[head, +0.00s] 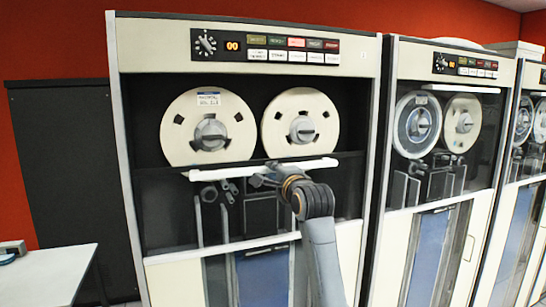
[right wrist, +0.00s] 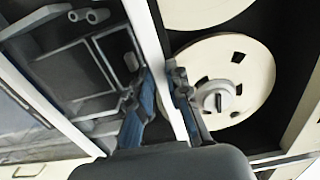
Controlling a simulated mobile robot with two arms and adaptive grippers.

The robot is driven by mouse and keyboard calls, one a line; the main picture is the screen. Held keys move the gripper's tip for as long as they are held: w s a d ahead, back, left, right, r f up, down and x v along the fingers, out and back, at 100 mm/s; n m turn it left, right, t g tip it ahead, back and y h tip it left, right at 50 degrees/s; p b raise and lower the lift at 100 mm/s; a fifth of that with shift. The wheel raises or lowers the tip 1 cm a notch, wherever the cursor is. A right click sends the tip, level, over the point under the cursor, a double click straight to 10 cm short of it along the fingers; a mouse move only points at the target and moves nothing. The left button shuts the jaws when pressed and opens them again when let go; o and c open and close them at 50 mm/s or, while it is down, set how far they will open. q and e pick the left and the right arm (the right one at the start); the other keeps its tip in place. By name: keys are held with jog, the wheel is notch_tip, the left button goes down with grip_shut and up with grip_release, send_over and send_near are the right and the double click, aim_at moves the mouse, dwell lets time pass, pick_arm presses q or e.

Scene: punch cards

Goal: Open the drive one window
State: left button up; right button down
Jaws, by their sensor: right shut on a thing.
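The drive one window (head: 170,205) is on the nearest tape drive, in the middle of the head view. The white bar along its top edge (head: 215,174) lies just below the two reels, and the reels look uncovered above it. My right gripper (head: 264,179) is at this bar, right of its middle. In the right wrist view the fingers (right wrist: 158,72) are shut on the white bar (right wrist: 155,45), one on each side. The dark glass (right wrist: 75,65) shows left of the bar there. My left gripper is not in view.
Two cream reels (head: 208,125) (head: 300,122) sit above the bar. A control panel (head: 265,48) is at the drive's top. A second drive (head: 440,130) stands close on the right, its white bar higher up. A white table (head: 45,272) stands at the lower left.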

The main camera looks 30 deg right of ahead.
notch_tip(320, 180, down, 21)
jog(key=b, duration=0.7)
jog(key=shift+r, duration=0.1)
jog(key=c, duration=1.3)
grip_release()
jog(key=shift+r, duration=0.1)
jog(key=shift+s, duration=0.1)
jog(key=v, duration=1.2)
